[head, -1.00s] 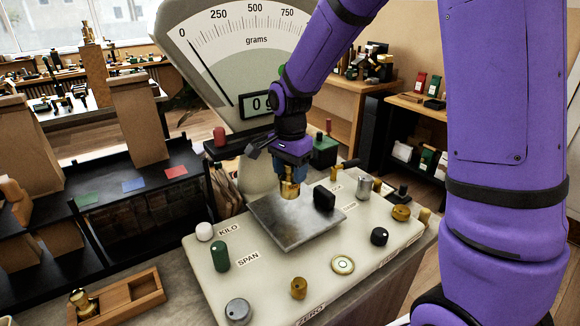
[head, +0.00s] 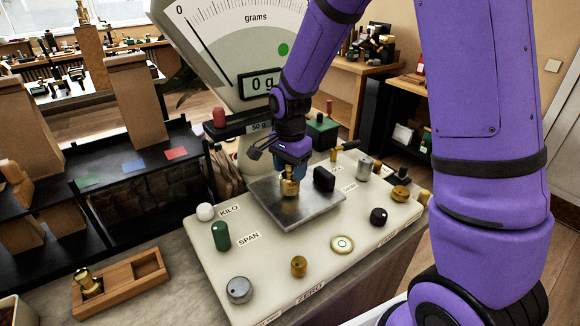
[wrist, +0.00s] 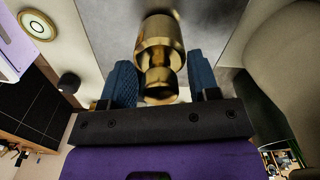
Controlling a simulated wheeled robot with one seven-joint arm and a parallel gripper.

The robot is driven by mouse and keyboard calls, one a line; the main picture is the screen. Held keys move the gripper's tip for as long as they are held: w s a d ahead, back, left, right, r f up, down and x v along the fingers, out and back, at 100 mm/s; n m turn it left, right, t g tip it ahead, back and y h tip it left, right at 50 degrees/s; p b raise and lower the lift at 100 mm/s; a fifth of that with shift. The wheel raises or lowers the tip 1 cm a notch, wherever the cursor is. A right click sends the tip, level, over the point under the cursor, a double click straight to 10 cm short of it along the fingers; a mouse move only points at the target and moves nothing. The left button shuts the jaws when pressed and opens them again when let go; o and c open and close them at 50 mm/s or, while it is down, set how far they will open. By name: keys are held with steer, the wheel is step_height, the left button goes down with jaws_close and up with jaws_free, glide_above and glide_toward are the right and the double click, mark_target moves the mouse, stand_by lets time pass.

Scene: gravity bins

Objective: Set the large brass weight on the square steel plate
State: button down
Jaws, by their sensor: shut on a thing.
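The large brass weight (head: 289,187) is held upright over the square steel plate (head: 315,213). In the wrist view the brass weight (wrist: 160,55) sits between the blue finger pads of my gripper (wrist: 162,84). My gripper (head: 290,173) is shut on its upper part. The base of the weight is at or just above the plate, left of its middle; I cannot tell if it touches. The display (head: 262,83) reads 0 g.
Knobs, including a green one (head: 221,236) and a brass one (head: 298,266), surround the plate. A wooden tray (head: 135,288) with another brass weight (head: 88,283) lies at the lower left. The scale's dial rises behind.

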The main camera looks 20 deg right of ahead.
steer(key=shift+f, duration=0.45)
stand_by(0.5)
steer(key=shift+c, duration=1.4)
jaws_free()
steer(key=shift+r, duration=0.1)
step_height(320, 180, up, 11)
steer(key=shift+f, duration=0.2)
